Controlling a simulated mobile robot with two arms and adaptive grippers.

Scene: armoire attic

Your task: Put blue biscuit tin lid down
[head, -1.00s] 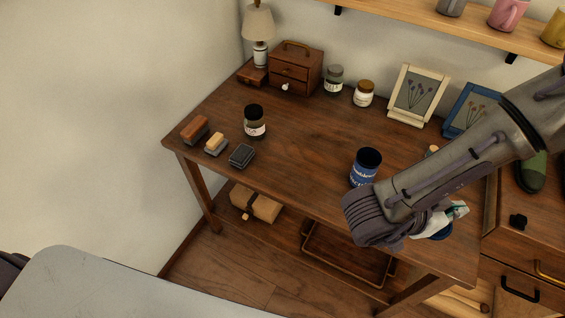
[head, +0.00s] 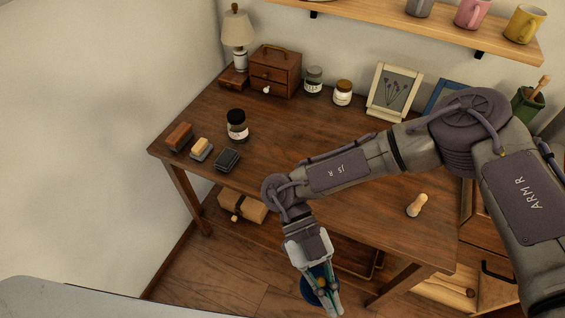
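My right gripper (head: 322,287) is in front of the table's front edge, pointing down. It appears shut on the blue biscuit tin lid (head: 309,291), a round dark blue disc partly covered by the fingers. The lid is over the floor side of the edge, clear of the tabletop. The blue tin that stood on the table is hidden behind my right arm now. My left gripper is not in view.
The wooden table (head: 290,140) holds a dark-lidded jar (head: 237,126), brushes (head: 201,148), a dark block (head: 227,160), a small drawer box (head: 275,72) and a wooden peg-like piece (head: 417,205). The table's middle left is bare. A shelf (head: 390,24) with mugs hangs above.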

